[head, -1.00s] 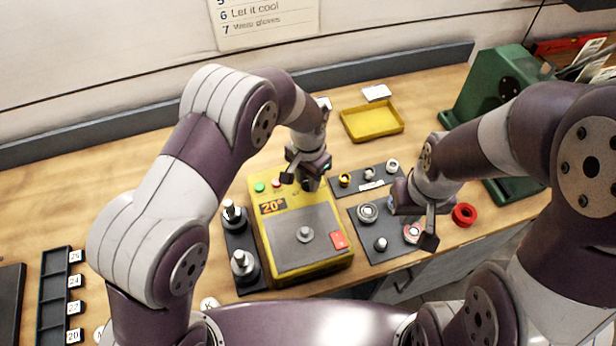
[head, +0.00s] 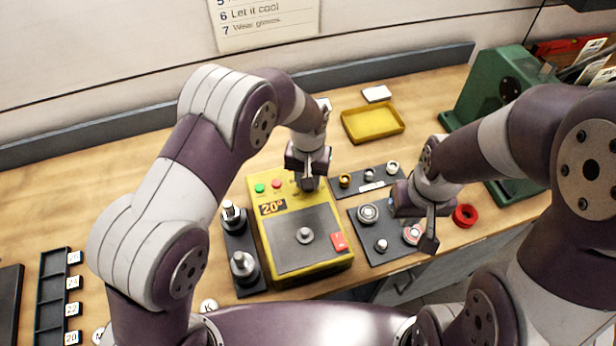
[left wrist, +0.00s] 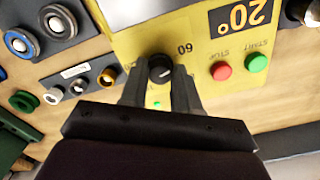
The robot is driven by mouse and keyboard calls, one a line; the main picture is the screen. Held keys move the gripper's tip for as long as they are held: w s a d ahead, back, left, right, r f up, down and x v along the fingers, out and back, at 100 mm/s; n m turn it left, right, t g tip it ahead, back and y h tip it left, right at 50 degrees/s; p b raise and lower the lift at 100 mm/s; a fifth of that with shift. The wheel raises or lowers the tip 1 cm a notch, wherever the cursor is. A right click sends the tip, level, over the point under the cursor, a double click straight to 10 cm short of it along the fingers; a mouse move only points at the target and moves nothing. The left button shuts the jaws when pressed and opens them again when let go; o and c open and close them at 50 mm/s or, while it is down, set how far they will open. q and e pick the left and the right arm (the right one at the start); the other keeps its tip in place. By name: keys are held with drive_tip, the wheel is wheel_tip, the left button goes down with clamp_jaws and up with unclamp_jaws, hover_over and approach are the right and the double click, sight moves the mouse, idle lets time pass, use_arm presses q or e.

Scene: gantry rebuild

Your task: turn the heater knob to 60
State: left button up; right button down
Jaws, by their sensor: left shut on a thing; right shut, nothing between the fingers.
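The yellow heater box (head: 260,230) stands on the bench in the middle of the head view, with a 20° display (head: 272,208). Its black knob (left wrist: 160,68) shows in the left wrist view, beside a printed 60; in the head view my gripper hides it. My left gripper (left wrist: 160,82) points down at the panel and is shut on the knob. It also shows at the far edge of the heater in the head view (head: 308,184). My right gripper (head: 428,243) is shut and empty over the front of the grey parts board (head: 375,250).
A green start button (head: 260,188) and red stop button (head: 276,184) sit near the display. A yellow tray (head: 373,123) lies behind. A red ring (head: 465,215) and a green machine (head: 490,100) are at the right. Dark boards with metal parts flank the heater.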

use_arm(q)
drive_tip(key=shift+w+r, duration=0.15)
drive_tip(key=shift+r, duration=0.05)
drive_tip(key=o, duration=1)
drive_tip(key=shift+o, duration=0.2)
drive_tip(key=shift+f, duration=0.1)
wheel_tip(320, 180, up, 6)
drive_tip(key=shift+r+b, duration=0.1)
drive_tip(key=shift+b, duration=1)
wheel_tip(320, 180, up, 7)
drive_tip(key=p, duration=0.2)
drive_tip(key=shift+f, duration=0.2)
